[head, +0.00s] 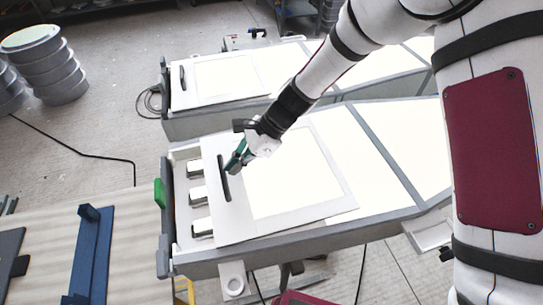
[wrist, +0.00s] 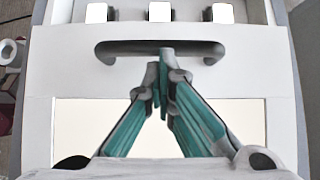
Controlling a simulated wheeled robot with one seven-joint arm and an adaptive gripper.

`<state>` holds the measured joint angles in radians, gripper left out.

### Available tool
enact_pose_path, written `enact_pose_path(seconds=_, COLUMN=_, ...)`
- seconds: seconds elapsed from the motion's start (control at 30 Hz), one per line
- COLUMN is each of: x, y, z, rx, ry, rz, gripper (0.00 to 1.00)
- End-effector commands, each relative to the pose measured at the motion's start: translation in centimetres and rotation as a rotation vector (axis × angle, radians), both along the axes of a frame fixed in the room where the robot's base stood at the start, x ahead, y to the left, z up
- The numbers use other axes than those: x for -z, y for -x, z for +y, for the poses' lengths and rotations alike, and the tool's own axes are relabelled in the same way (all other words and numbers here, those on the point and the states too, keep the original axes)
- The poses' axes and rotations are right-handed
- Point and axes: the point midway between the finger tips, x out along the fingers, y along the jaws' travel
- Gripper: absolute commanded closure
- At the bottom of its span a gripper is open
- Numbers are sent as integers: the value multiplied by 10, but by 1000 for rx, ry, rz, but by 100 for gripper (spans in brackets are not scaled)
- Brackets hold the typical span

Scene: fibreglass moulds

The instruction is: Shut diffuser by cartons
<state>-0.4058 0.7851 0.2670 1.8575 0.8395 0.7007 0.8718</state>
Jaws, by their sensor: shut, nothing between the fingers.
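The near diffuser is a long light box with a white sliding frame panel (head: 235,225) around a bright window. The panel bears a dark bar handle (head: 224,178). A strip with several pale square blocks (head: 201,228) lies uncovered at the box's left end. In the wrist view the handle (wrist: 120,48) runs across, with the blocks (wrist: 159,12) beyond it. My gripper (head: 234,165) is shut and empty at the handle; in the wrist view its fingertips (wrist: 164,72) overlap the handle's middle. I cannot tell whether they touch it. I cannot make out any cartons.
A second, similar diffuser (head: 215,78) with its own handle stands behind. Stacked round drums (head: 45,65) stand at the far left. A bench (head: 120,240) with a blue bracket (head: 90,250) is at the lower left. A green block (head: 159,193) sits at the near box's left end. A cable crosses the floor.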

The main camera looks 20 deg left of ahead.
Motion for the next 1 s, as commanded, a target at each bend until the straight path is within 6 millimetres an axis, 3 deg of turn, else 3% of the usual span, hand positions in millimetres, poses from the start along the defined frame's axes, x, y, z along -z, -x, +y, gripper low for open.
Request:
enact_pose_path(seconds=0.2, x=1, y=29, z=42, rx=-2, ry=1, rz=0, gripper=100)
enact_pose_path(seconds=0.4, x=1, y=42, z=62, rx=-1, ry=1, rz=0, gripper=100)
enact_pose_path(seconds=1.0, x=0, y=46, z=68, rx=0, ry=0, rz=0, gripper=100)
